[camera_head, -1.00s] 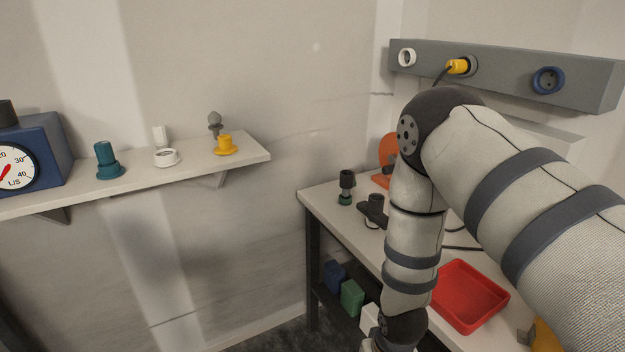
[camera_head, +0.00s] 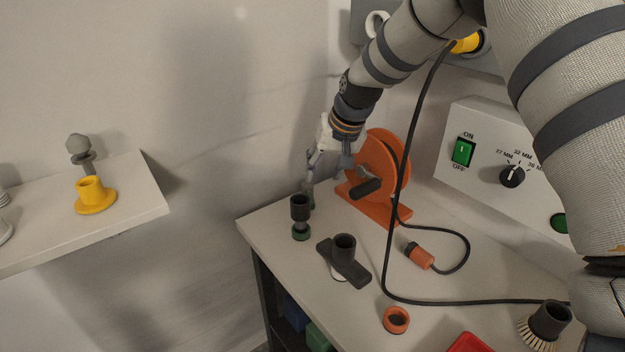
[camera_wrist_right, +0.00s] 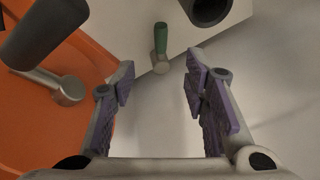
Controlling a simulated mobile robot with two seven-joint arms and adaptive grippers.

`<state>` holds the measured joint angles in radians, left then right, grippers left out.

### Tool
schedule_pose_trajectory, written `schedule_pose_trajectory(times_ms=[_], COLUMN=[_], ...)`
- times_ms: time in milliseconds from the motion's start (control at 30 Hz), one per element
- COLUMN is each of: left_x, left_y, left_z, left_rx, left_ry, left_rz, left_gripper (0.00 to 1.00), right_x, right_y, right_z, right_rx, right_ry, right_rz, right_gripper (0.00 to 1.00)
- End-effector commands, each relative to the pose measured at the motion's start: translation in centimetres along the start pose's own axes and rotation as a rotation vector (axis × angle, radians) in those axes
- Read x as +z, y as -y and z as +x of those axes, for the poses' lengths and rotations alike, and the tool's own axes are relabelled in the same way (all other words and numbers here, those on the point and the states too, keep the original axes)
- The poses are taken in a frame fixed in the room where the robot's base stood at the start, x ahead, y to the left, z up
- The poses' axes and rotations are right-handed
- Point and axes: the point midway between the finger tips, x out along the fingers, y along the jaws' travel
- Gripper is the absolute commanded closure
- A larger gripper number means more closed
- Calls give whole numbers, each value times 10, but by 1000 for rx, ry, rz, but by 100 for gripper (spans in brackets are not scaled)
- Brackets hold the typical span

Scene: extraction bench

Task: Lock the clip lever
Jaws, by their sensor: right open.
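A small lever with a green grip and a grey round pivot, which I take for the clip lever (camera_wrist_right: 162,42), shows in the right wrist view at the bench edge. It lies ahead of and between the fingers of my right gripper (camera_wrist_right: 160,88), apart from them. The gripper is open with nothing between its purple pads. In the head view my right gripper (camera_head: 327,170) is at the back left of the bench, beside the orange reel (camera_head: 378,165). My left gripper is not in view.
The reel's orange side (camera_wrist_right: 30,120) and dark handle (camera_wrist_right: 40,30) are close left of the fingers. A black cable (camera_head: 391,260) runs across the bench. A black fitting (camera_head: 344,262), an orange ring (camera_head: 396,320) and a brush (camera_head: 545,325) stand nearer. A wall shelf (camera_head: 130,220) is left.

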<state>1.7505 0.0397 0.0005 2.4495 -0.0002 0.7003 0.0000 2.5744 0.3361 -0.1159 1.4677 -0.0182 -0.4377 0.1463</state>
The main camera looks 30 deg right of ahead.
Motion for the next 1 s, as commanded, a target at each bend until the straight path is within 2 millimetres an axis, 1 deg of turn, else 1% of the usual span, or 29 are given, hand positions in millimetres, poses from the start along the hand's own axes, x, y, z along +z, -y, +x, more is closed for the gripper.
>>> schedule_pose_trajectory(times_ms=[67,167,400,500,600,733,967,1000], left_x=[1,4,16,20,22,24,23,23], left_y=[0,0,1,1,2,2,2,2], left_z=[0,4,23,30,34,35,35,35], left_rx=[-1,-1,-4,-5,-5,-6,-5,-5], left_ry=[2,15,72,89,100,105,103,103], left_rz=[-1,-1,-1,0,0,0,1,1], left_gripper=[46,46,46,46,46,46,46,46], right_x=[0,1,4,4,2,1,0,0], right_y=[0,0,-2,-2,-1,0,1,1], right_z=[1,14,79,100,114,122,121,121], right_rx=[0,2,5,4,3,1,-1,-1], right_ry=[1,4,10,8,5,1,-1,-1], right_rz=[-1,-1,0,-1,-1,-1,-1,-1], right_gripper=[59,59,59,59,59,59,59,63])
